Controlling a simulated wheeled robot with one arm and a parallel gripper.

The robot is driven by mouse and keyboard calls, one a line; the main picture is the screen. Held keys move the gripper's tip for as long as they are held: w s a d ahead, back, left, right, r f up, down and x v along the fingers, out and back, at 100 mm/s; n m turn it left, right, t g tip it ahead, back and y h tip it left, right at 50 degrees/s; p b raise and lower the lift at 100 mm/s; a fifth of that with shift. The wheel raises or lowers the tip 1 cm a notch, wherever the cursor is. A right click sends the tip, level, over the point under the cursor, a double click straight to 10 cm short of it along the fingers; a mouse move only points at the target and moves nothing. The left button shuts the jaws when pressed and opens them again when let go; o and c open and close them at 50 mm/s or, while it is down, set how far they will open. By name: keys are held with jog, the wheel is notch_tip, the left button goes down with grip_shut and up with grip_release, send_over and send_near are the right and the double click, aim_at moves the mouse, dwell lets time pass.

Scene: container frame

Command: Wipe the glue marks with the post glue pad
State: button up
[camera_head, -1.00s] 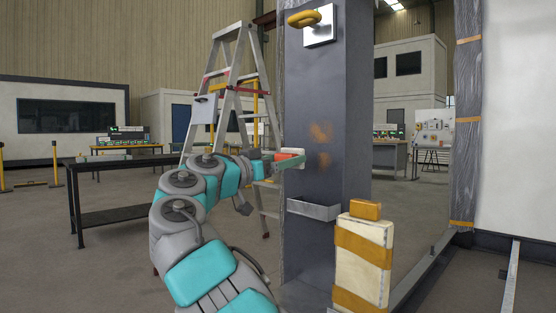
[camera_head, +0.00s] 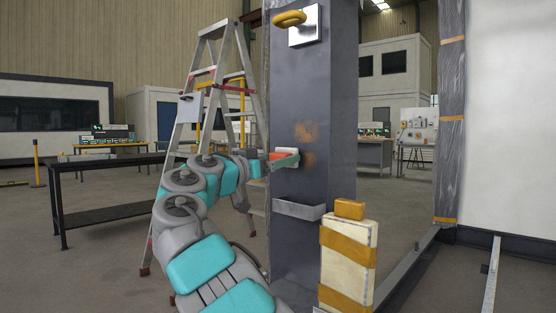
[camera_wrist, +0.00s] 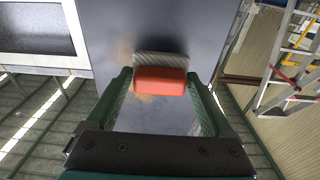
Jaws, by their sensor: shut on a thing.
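The glue marks are orange-brown smudges (camera_head: 306,132) on the face of the grey post (camera_head: 312,80); a second smudge sits just below the first. The glue pad (camera_wrist: 160,80) has an orange back and a pale face. My gripper (camera_head: 282,160) is shut on the pad, with one green finger on each side of it in the wrist view. The pad is at the post face, at the left of the lower smudge. I cannot tell whether it touches. In the wrist view, brownish marks (camera_wrist: 122,52) show on the post beside the pad, partly hidden by it.
A metal tray (camera_head: 300,209) juts from the post below the smudges. A cream block with orange bands (camera_head: 348,260) stands at the front right of the post. A yellow hook (camera_head: 290,18) is above. A stepladder (camera_head: 215,90) and a black table (camera_head: 105,162) stand to the left.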

jog(key=shift+x, duration=1)
jog(key=shift+s+d+f, duration=0.1)
jog(key=shift+f, duration=0.05)
